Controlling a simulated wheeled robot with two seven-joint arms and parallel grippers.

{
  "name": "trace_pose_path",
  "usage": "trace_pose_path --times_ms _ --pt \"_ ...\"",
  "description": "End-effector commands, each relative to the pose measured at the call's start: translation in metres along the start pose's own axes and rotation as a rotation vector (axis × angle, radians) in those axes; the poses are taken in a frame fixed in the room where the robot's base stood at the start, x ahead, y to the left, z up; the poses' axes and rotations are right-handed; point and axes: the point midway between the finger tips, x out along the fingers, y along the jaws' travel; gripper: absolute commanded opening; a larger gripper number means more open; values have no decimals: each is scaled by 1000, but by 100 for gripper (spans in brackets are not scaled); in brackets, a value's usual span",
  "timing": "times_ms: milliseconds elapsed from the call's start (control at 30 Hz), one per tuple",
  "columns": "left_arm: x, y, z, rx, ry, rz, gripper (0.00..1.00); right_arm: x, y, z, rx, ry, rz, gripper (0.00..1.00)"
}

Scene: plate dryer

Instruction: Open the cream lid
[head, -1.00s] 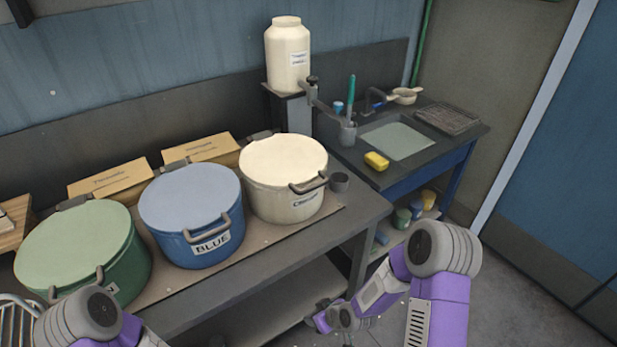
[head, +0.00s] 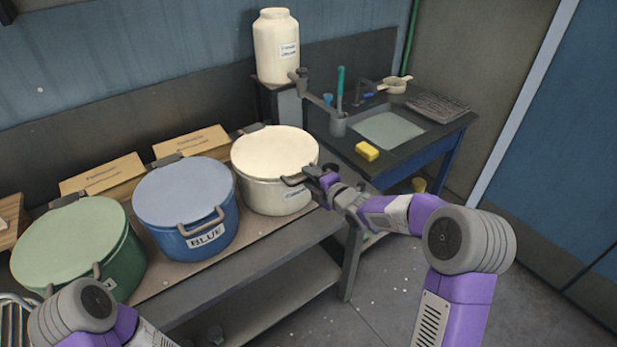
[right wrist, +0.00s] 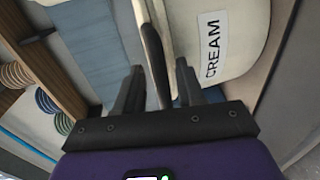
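The cream lid (head: 274,150) lies flat on the cream pot (head: 268,197) and appears closed. Its grey front handle (head: 298,180) sticks out at the lower right. My right gripper (head: 314,177) is at this handle, coming from the right. In the right wrist view, its two dark fingers (right wrist: 159,90) are apart, with a narrow cream-and-grey edge between them; I cannot tell whether they touch it. The pot's CREAM label (right wrist: 212,45) shows on the right there. My left gripper is not in the head view; only part of my left arm shows at lower left.
A blue-lidded pot (head: 190,235) and a green-lidded pot (head: 120,265) stand left of the cream pot on the bench. A tall cream jar (head: 276,60) stands behind. A sink (head: 390,128) and yellow sponge (head: 367,151) are to the right. The floor at right is clear.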

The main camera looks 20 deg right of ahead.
Motion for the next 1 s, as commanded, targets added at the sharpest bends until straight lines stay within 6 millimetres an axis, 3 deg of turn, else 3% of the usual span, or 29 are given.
trace_pose_path --times_ms 133,400,467,667,1000 --pt "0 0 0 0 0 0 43 11 -1 -1 1 1 -2 38" --pt "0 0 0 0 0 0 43 13 0 -1 2 0 -1 38" --pt "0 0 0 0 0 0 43 13 0 -1 2 0 -1 32" --pt "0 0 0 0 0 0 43 12 -1 0 2 0 -2 2" --pt "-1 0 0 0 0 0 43 12 0 -1 1 0 -6 0"
